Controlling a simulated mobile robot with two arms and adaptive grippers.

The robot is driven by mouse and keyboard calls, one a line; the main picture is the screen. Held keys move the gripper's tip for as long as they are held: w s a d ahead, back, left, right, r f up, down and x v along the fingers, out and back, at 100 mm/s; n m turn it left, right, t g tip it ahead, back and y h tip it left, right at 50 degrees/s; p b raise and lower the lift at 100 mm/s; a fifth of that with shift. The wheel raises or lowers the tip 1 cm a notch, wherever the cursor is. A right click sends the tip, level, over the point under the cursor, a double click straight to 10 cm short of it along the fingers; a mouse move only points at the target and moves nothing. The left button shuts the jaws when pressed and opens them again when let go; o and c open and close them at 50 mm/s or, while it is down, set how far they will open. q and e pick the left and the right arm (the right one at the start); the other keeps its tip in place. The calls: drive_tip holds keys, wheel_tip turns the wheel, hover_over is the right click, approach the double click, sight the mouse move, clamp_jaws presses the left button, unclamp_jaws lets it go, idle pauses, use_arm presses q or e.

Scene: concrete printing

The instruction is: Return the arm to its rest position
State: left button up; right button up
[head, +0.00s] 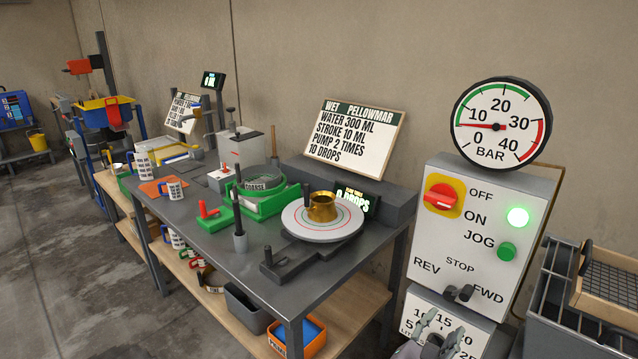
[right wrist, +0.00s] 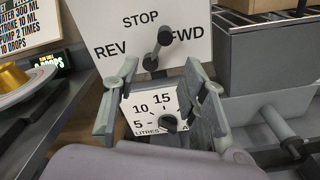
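My right gripper (head: 442,328) shows at the bottom edge of the head view, in front of the lower part of the control panel (head: 470,225). In the right wrist view my right gripper (right wrist: 162,72) has its two fingers spread wide with nothing between them. Behind the fingers are the REV/FWD lever (right wrist: 155,50) and a litres dial (right wrist: 169,122). I cannot tell whether the fingers touch the panel; they appear apart from the lever. My left gripper is not in view.
A workbench (head: 305,280) with a brass pot (head: 321,207) on a round plate (head: 295,225) stands left of the panel. A green lamp (head: 517,217) glows. A grey rack (head: 570,290) stands at the right.

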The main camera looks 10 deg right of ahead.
drive_tip(key=s+a+f+m+g+y, duration=0.1)
drive_tip(key=a+f+y, duration=0.15)
drive_tip(key=f, duration=0.85)
drive_tip(key=a+f+g+y, duration=0.15)
drive_tip(key=f+y, duration=0.25)
drive_tip(key=f, duration=0.7)
drive_tip(key=s+a+f+m+g+y, duration=0.1)
drive_tip(key=s+a+f+m+y, duration=0.1)
drive_tip(key=s+f, duration=0.45)
drive_tip(key=s+a+f+m+g+y, duration=0.1)
drive_tip(key=s+a+f+m, duration=0.15)
drive_tip(key=f, duration=0.75)
drive_tip(key=s+f+m+g+y, duration=0.1)
drive_tip(key=s+f+m, duration=0.3)
drive_tip(key=s, duration=0.6)
drive_tip(key=s+d+f+m+g+y, duration=0.1)
drive_tip(key=s+f+m+g, duration=0.2)
drive_tip(key=s, duration=0.8)
drive_tip(key=s+f+m+g+y, duration=0.1)
drive_tip(key=s+f+m+g, duration=0.1)
drive_tip(key=s+f+m, duration=0.4)
drive_tip(key=s+f, duration=0.4)
drive_tip(key=s, duration=0.1)
drive_tip(key=shift+s+d+f+y, duration=0.2)
drive_tip(key=shift+d+f+y, duration=0.05)
drive_tip(key=shift+d+y, duration=0.1)
drive_tip(key=shift+a+m+g, duration=0.1)
drive_tip(key=shift+m+g, duration=0.15)
drive_tip(key=shift+c, duration=0.2)
drive_tip(key=shift+c, duration=0.6)
